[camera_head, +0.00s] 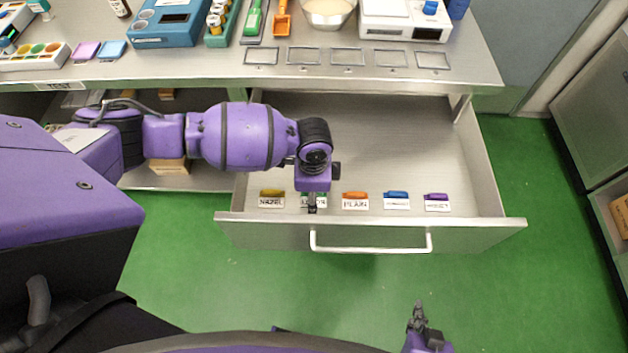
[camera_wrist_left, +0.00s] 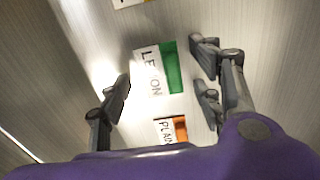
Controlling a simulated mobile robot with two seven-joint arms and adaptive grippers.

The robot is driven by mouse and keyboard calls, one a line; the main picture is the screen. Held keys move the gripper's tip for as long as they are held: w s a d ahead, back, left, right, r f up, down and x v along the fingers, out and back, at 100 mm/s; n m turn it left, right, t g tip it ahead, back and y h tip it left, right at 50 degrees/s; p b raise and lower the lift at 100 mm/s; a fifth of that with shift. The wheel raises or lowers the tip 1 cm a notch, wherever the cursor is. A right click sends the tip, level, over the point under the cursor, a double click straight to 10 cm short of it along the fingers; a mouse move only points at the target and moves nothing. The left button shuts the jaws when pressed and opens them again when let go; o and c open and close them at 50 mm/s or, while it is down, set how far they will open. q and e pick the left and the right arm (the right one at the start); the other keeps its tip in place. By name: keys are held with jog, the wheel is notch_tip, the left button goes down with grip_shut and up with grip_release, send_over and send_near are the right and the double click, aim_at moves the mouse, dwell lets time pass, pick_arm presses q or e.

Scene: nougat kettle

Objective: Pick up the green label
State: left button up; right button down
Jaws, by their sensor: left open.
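The green label (camera_wrist_left: 172,68), a white card reading LEMON with a green strip, lies flat on the floor of the open drawer. In the head view the green label (camera_head: 304,200) is mostly hidden under my left gripper (camera_head: 312,206). My left gripper, also in the left wrist view (camera_wrist_left: 162,90), is open and points down, with its fingers on either side of the label. I see no finger touching it. My right gripper (camera_head: 417,312) is at the bottom of the head view, away from the drawer, and its jaw opening is unclear.
In the drawer (camera_head: 370,232) lie a yellow HAZEL label (camera_head: 271,200), an orange PLAIN label (camera_head: 355,202), a blue label (camera_head: 396,202) and a purple label (camera_head: 437,204). The drawer's front wall is close to the left gripper. The counter (camera_head: 210,72) above holds trays, scoops and a bowl (camera_head: 328,12).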

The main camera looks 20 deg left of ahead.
pick_arm(q)
grip_shut()
dwell(0.3)
